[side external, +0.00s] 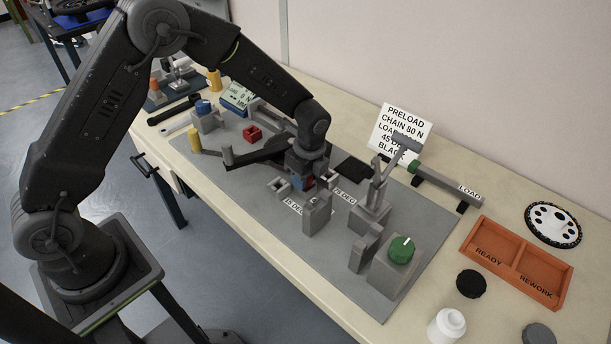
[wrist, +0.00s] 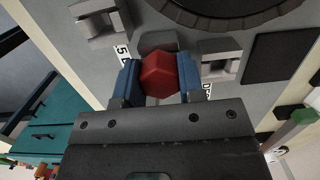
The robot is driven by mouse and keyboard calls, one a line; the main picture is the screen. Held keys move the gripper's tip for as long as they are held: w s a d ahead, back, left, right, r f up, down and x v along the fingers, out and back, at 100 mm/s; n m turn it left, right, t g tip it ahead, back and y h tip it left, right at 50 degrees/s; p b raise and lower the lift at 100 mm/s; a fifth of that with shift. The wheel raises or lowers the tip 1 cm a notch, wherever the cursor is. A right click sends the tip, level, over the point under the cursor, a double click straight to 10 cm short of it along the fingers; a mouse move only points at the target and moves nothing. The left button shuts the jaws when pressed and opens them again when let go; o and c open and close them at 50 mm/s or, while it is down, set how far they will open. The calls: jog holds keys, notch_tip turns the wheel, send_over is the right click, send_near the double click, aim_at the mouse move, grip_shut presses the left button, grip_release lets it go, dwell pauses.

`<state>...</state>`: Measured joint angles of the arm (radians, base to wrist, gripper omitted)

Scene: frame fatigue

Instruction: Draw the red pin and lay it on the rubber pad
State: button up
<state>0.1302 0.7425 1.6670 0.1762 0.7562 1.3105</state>
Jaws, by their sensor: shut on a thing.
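The red pin's hexagonal head (wrist: 159,75) sits between the two blue fingertips of my gripper (wrist: 160,82) in the wrist view, and the jaws are shut on it. The black rubber pad (side external: 353,169) lies flat and bare, right of and behind my gripper. It also shows at the right of the wrist view (wrist: 279,58).
Grey brackets (side external: 316,214) stand close in front of my gripper. An upright lever fixture (side external: 375,190) and a block with a green knob (side external: 400,250) stand to the right. A red block (side external: 252,133) lies behind left. An orange tray (side external: 515,262) lies far right.

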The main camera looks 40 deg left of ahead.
jog(key=shift+r, duration=1.95)
jog(key=shift+r, duration=0.1)
jog(key=shift+r, duration=1.9)
